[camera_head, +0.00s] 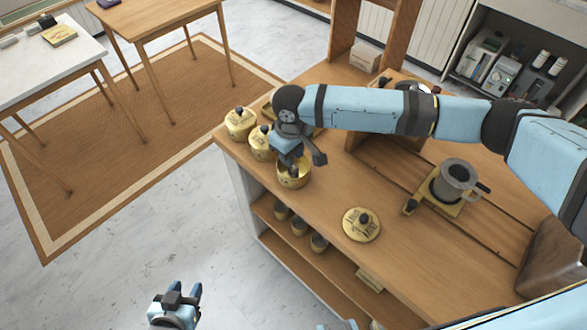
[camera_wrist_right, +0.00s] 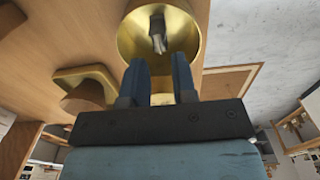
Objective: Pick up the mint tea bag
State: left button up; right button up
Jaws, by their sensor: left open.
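An open gold canister (camera_head: 293,179) stands near the counter's front edge. Its lid (camera_head: 361,225), lettered with the word mint, lies on the counter to the right of it. My right gripper (camera_head: 291,163) is at the mouth of this canister, pointing down. In the right wrist view my right gripper (camera_wrist_right: 161,72) has its two fingers apart, with the gold canister (camera_wrist_right: 128,38) ahead of them. My left gripper (camera_head: 180,294) is open and empty, in front of the counter over the floor.
Lidded gold canisters (camera_head: 240,123) stand to the left along the counter (camera_head: 385,265). A grey pitcher (camera_head: 456,180) on a gold stand is to the right. Small cups (camera_head: 299,226) sit on the shelf below. The counter around the lid is clear.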

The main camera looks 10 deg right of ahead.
aim_at(294, 171)
notch_tip(294, 171, down, 5)
jog(key=shift+f+p, duration=0.1)
jog(key=shift+p, duration=0.25)
jog(key=shift+c, duration=0.4)
grip_shut()
